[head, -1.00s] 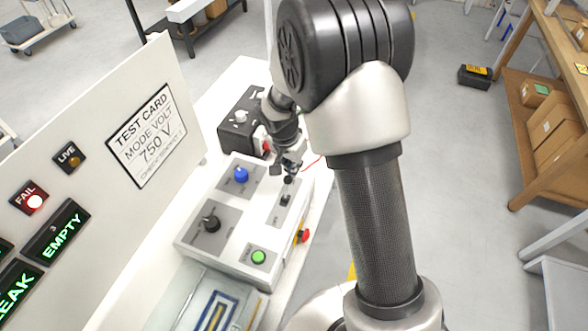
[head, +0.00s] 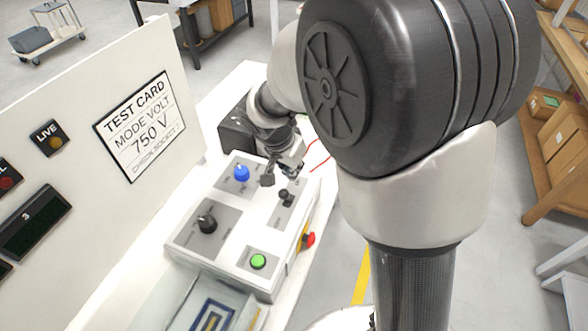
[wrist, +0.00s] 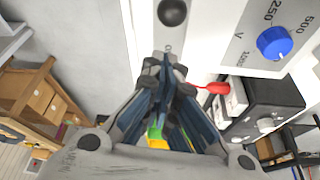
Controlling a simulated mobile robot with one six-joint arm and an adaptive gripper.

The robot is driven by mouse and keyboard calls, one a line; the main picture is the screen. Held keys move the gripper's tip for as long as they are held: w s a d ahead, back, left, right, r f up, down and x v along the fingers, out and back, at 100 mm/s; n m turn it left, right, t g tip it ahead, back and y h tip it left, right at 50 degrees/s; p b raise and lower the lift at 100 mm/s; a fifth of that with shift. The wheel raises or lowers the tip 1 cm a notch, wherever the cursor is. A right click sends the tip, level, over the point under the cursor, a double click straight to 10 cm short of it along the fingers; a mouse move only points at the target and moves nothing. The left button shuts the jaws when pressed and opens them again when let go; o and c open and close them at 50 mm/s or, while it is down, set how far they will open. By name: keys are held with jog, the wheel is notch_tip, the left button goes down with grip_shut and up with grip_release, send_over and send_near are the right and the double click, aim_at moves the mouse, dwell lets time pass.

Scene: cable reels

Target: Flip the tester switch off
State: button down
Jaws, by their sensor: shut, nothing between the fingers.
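The tester box (head: 225,262) is white with grey panels. Its switch (head: 285,195) is a black ball-topped lever on the right-hand panel; the ball also shows at the top of the wrist view (wrist: 172,12). An "O" mark is printed on the panel between the ball and my fingertips. My gripper (head: 280,174) is over the far end of the box, just beyond the switch and apart from it. In the wrist view my gripper (wrist: 165,66) has its fingers together, with nothing held. The lever's exact tilt is hard to tell.
The box also carries a blue knob (head: 241,173), a black knob (head: 207,223), a green button (head: 258,261) and a red button (head: 309,239) on its side. A black unit (wrist: 265,105) with a red lead stands beyond it. An upright sign board (head: 75,125) borders the left.

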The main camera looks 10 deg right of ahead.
jog(key=shift+r+p, duration=0.3)
jog(key=shift+r, duration=0.45)
jog(key=s+p+v, duration=0.2)
jog(key=v, duration=0.7)
jog(key=shift+a+f+p, duration=0.25)
jog(key=shift+a+p, duration=0.05)
